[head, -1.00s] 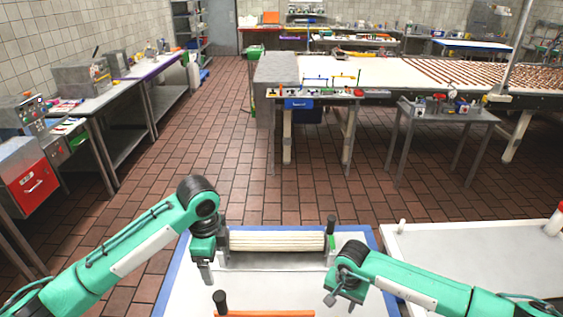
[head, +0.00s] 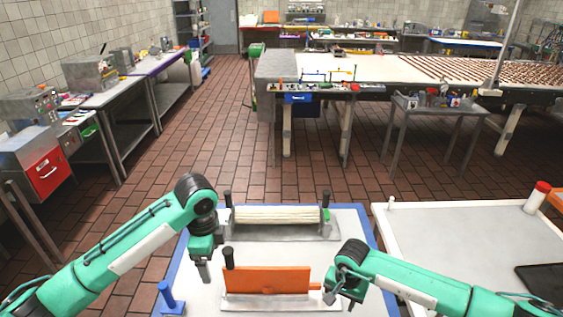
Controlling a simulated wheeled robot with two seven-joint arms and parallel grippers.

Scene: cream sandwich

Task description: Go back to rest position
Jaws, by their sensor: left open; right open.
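My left gripper (head: 204,268) hangs over the left side of the near table, pointing down, open and empty. My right gripper (head: 341,291) is over the right side of the same table, open. It is close to the right end of an orange-topped press (head: 268,281); I cannot tell whether they touch. A ribbed cream roller (head: 277,214) on a grey metal base lies behind the press. Nothing is held in either gripper.
The near table (head: 352,222) is white with a blue edge. A blue post (head: 168,295) stands at its left. A white tray table (head: 450,235) at right carries a red-capped bottle (head: 538,197) and a dark flat object (head: 545,283). Tiled floor (head: 220,130) is free beyond.

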